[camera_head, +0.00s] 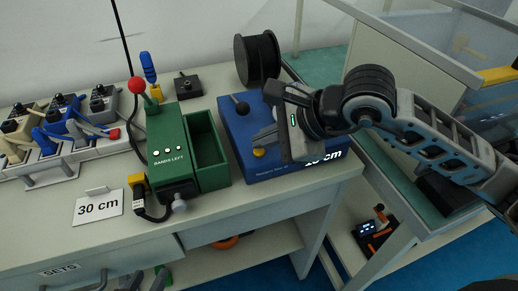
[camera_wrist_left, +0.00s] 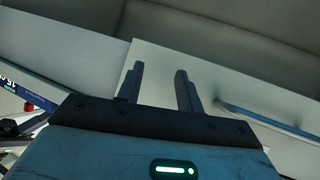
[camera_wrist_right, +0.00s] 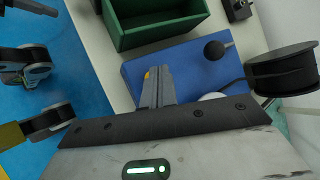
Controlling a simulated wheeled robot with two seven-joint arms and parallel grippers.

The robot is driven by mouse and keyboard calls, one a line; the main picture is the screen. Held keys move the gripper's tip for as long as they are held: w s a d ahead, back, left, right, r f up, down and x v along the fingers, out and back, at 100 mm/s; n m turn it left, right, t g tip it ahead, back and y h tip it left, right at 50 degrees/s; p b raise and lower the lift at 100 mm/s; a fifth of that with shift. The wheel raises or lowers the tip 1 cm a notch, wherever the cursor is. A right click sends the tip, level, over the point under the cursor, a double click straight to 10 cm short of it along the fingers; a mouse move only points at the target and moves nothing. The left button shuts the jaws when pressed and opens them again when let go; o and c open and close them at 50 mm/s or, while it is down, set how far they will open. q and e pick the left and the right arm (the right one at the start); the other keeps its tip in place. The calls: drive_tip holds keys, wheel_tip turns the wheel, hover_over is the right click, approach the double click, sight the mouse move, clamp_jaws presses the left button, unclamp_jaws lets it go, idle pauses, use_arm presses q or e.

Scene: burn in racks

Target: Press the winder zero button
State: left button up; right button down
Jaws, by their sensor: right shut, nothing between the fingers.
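The winder is a blue box (camera_head: 232,128) on the table, with a black ball knob (camera_head: 242,107) on top and a yellow button (camera_head: 259,153) near its front edge. My right gripper (camera_head: 262,136) reaches over the box from the right, fingers together and empty, pointing down near the yellow button. In the right wrist view the shut fingers (camera_wrist_right: 155,82) overlap the blue box (camera_wrist_right: 190,70), and a bit of yellow (camera_wrist_right: 147,75) shows beside their tips. Contact cannot be told. My left gripper (camera_wrist_left: 160,85) shows only in its wrist view, open and empty.
A green box (camera_head: 170,150) with an open bin stands left of the winder. A black spool (camera_head: 257,60) stands behind it.

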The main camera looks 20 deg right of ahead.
drive_tip(key=shift+f+b, duration=0.45)
drive_tip(key=shift+b, duration=0.15)
idle(0.5)
idle(0.3)
drive_tip(key=shift+r+p, duration=0.4)
drive_tip(key=shift+r, duration=0.45)
drive_tip(key=shift+r+p, duration=1.5)
drive_tip(key=shift+r, duration=1.1)
drive_tip(key=shift+f, duration=0.1)
